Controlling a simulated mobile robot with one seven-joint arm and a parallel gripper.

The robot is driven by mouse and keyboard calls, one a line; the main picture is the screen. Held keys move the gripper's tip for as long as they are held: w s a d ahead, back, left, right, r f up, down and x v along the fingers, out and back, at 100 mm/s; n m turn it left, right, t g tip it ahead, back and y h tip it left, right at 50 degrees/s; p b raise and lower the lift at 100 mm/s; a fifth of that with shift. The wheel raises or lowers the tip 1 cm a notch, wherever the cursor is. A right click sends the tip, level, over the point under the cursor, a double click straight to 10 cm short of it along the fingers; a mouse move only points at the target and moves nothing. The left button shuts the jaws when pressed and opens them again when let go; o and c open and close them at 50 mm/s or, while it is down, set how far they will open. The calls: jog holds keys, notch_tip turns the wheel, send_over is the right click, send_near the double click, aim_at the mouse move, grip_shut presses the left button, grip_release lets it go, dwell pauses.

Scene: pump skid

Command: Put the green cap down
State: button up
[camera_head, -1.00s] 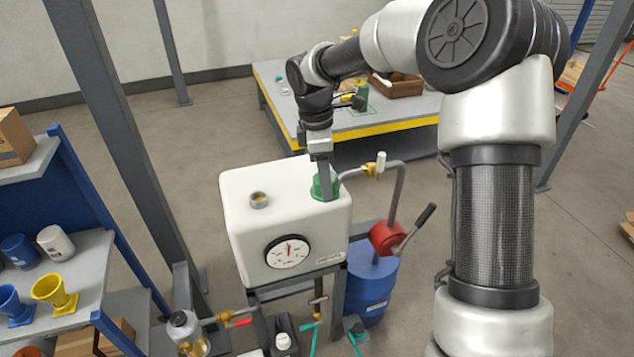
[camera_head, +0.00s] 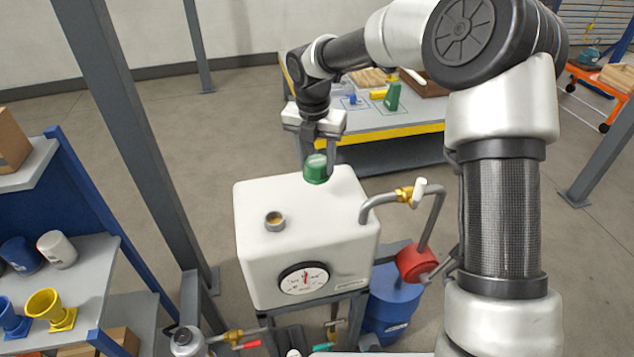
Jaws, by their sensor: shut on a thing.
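The green cap (camera_head: 315,169) is between the fingers of my gripper (camera_head: 321,160), which points down and is shut on it. The cap overlaps the back edge of the white tank's top (camera_head: 318,205) in the picture. I cannot tell whether it touches the top or hangs just above or behind it. A short round filler neck (camera_head: 275,221) stands uncovered on the tank's top, to the front left of the cap.
A workbench (camera_head: 375,133) with several items stands behind. Shelves (camera_head: 85,285) stand left. The middle of the tank top is clear.

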aim_at(317, 180)
jog(key=shift+f, duration=2.95)
jog(key=shift+f, duration=0.15)
jog(key=o, duration=1.2)
jog(key=r, duration=0.4)
jog(key=s+r, duration=0.1)
jog(key=r, duration=0.7)
jog(key=shift+s+a+r, duration=0.15)
jog(key=shift+s+a, duration=0.05)
